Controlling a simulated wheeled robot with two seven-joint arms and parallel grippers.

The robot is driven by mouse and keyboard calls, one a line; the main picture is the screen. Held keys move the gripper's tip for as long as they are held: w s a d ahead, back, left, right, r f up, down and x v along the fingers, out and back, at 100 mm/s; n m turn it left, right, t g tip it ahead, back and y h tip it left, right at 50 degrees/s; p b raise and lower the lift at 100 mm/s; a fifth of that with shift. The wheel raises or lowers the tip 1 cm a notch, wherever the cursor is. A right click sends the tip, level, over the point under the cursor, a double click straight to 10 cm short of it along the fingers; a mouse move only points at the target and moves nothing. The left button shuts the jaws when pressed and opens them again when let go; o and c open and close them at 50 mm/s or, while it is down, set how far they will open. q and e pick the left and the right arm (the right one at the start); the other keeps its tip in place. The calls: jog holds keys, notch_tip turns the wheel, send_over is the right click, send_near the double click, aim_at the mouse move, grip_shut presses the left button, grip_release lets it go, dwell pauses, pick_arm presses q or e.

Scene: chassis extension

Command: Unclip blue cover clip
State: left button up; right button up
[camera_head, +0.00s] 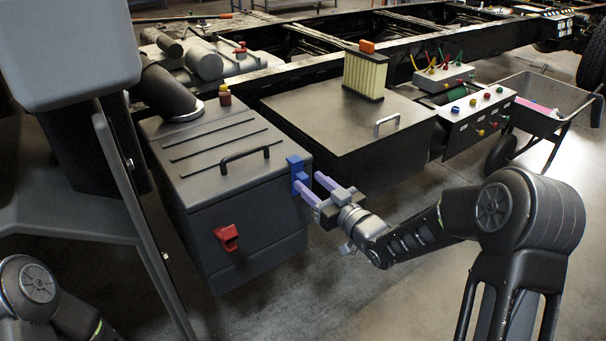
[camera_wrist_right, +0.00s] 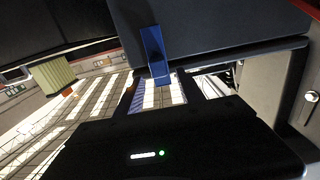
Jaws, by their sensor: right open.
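The blue cover clip (camera_head: 296,168) sits on the right edge of the dark ribbed box, at the lid seam. In the right wrist view the blue clip (camera_wrist_right: 155,50) is a narrow upright strip against the dark box side. My right gripper (camera_head: 308,180) has two pale purple fingers, spread apart with a gap between them. Its fingertips point left at the clip. The nearer fingertip overlaps the clip's lower part in the head view; I cannot tell whether it touches. My left gripper is not in view.
The ribbed box (camera_head: 262,220) has a black lid handle (camera_head: 245,157) and a red clip (camera_head: 227,238) on its front. A second dark box (camera_head: 340,125) with a grey handle stands behind my right gripper. A wheelbarrow (camera_head: 550,95) stands at the right. The floor in front is clear.

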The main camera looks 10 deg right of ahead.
aim_at(306, 178)
jog(key=x, duration=0.4)
jog(key=shift+w+p, duration=0.1)
jog(key=shift+p, duration=0.25)
jog(key=shift+c, duration=0.5)
grip_shut()
dwell(0.6)
